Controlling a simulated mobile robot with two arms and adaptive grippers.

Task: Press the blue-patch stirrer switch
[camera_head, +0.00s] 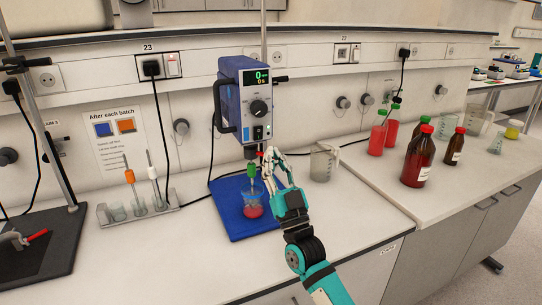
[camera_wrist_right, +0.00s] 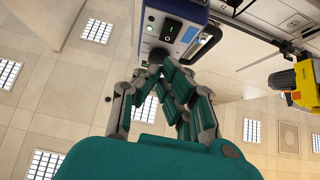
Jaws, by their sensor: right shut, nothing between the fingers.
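The blue stirrer (camera_head: 230,98) hangs on a rod at the wall, with a lit green display and a black knob. Its lower white panel carries small switches (camera_head: 258,132). In the right wrist view, the panel shows a black rocker switch (camera_wrist_right: 172,28) with a blue patch (camera_wrist_right: 189,35) beside it and a green-lit spot. My right gripper (camera_head: 268,154) is shut and empty, just below the stirrer's lower right side. In the wrist view its fingertips (camera_wrist_right: 158,62) are close below the panel; I cannot tell whether they touch.
A beaker with red liquid (camera_head: 254,208) stands on a blue mat (camera_head: 229,222) beneath the stirrer. A clear jug (camera_head: 322,163) stands to the right. Brown and red bottles (camera_head: 418,160) fill the right bench. A holder (camera_head: 107,215) stands left. The front bench is clear.

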